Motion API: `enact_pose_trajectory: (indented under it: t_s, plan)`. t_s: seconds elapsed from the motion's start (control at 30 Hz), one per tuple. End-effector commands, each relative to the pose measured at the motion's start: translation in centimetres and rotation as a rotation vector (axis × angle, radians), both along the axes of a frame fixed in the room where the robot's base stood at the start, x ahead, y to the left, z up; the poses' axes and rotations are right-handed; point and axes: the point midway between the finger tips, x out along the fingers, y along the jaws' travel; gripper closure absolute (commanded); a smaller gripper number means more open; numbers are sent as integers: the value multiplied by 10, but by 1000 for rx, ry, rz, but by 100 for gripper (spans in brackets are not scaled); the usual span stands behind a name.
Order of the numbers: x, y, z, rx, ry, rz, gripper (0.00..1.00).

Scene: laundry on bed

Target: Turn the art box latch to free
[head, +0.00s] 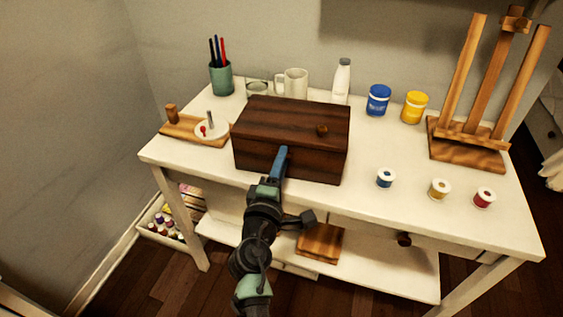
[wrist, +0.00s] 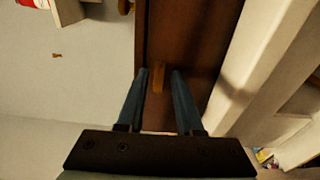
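The art box (head: 290,138) is a dark brown wooden box with a shut lid, on the white table. A small lighter brown piece, likely the latch (wrist: 159,78), shows between the fingertips against the dark box (wrist: 185,35). I cannot tell whether the fingers touch it. The latch is hidden in the head view.
The white table (head: 365,150) holds a pen cup (head: 221,78), mug (head: 292,84), bottle (head: 341,82), blue jar (head: 378,100), yellow jar (head: 414,107) and easel (head: 467,153). Several small spools stand at the right front. A wooden holder (head: 180,127) is left of the box.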

Motion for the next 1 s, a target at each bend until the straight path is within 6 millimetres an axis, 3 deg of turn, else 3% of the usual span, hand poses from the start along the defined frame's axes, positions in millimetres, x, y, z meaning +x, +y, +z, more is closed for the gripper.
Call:
enact_pose_trajectory:
  t_s: [0.27, 0.8, 1.0]
  plan:
    - [-9, 2, 1, 2, 0, 1, 65]
    - [-104, 23, 0, 1, 2, 1, 65]
    - [-122, 28, 0, 1, 0, 1, 65]
